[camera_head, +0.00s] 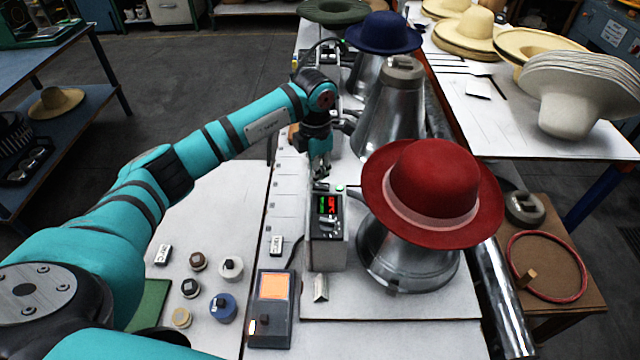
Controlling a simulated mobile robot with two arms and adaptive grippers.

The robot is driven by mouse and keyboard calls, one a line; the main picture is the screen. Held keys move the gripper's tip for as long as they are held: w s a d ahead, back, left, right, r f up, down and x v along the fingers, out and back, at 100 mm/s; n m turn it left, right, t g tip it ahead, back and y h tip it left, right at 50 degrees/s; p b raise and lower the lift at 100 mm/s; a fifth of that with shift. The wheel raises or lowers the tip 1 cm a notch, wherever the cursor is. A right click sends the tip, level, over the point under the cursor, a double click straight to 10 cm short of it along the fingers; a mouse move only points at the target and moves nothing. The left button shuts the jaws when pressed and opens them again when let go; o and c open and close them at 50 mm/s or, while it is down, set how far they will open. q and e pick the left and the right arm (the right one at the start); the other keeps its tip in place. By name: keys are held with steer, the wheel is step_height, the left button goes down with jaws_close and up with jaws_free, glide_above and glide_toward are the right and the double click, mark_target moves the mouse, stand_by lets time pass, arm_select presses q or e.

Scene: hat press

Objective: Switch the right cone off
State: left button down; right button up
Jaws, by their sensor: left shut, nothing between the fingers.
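A metal cone (405,262) with a red felt hat (432,188) on it stands nearest, farthest right of the cones. A bare metal cone (388,118) with a flat cap is behind it, and a blue hat (383,33) sits on another cone farther back. A grey control box (327,255) with a red and green display (328,206) stands left of the red-hat cone. A small green-lit part (340,187) shows by its top edge. My left gripper (320,174) is shut and empty, pointing down just behind the box top; I cannot tell if it touches anything. My right gripper is not in view.
Several small stamps or knobs, such as a blue one (223,307), stand on the white table at the left. Straw hats are on the right table (505,140). A metal pipe runs beside the red-hat cone.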

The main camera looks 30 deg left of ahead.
mark_target(316, 184)
arm_select(q)
steer(key=shift+f+b, duration=0.95)
steer(key=shift+f, duration=0.35)
stand_by(0.4)
steer(key=shift+s, duration=0.1)
steer(key=shift+r+p, duration=0.6)
steer(key=shift+r, duration=0.25)
steer(key=shift+r+p, duration=1.45)
steer(key=shift+r, duration=1.25)
steer(key=shift+f, duration=0.1)
